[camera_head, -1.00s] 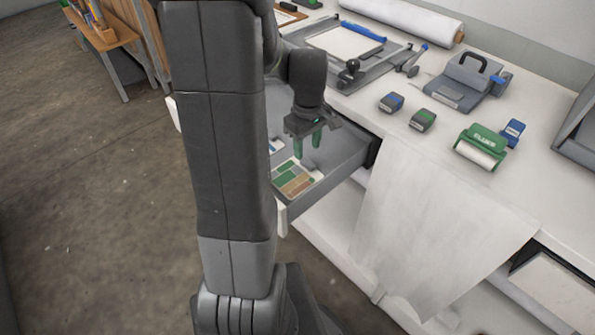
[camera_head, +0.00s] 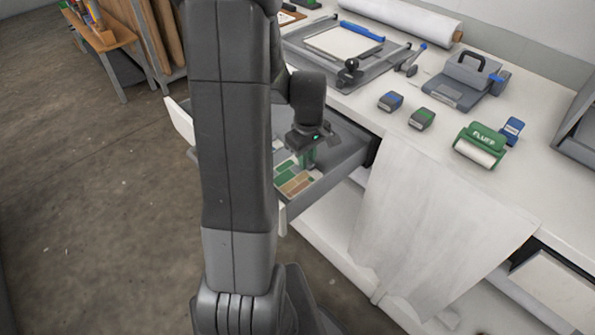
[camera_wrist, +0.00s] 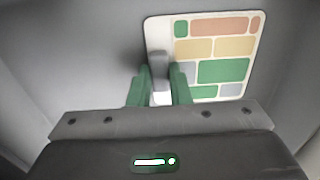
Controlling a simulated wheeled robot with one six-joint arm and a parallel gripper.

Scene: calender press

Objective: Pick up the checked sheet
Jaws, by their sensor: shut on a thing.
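A sheet with green, tan, orange and grey rectangles on cream (camera_wrist: 225,48) lies in the open grey drawer. It also shows in the head view (camera_head: 294,187). It is the only sheet that looks checked to me. My gripper (camera_head: 308,160) reaches down into the drawer over it. In the wrist view its green fingers (camera_wrist: 158,88) are close together, at the sheet's left edge, shut on a small upright grey tab (camera_wrist: 158,68). I cannot tell whether the tab is fixed to the sheet. The sheet looks flat on the drawer floor.
The drawer's walls (camera_head: 337,172) stand close around my gripper. Another pale sheet lies partly hidden behind my arm. On the bench are a green roller (camera_head: 481,146), two small stamps, a grey press (camera_head: 466,82) and a framed tray. White cloth (camera_head: 440,225) hangs off the front edge.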

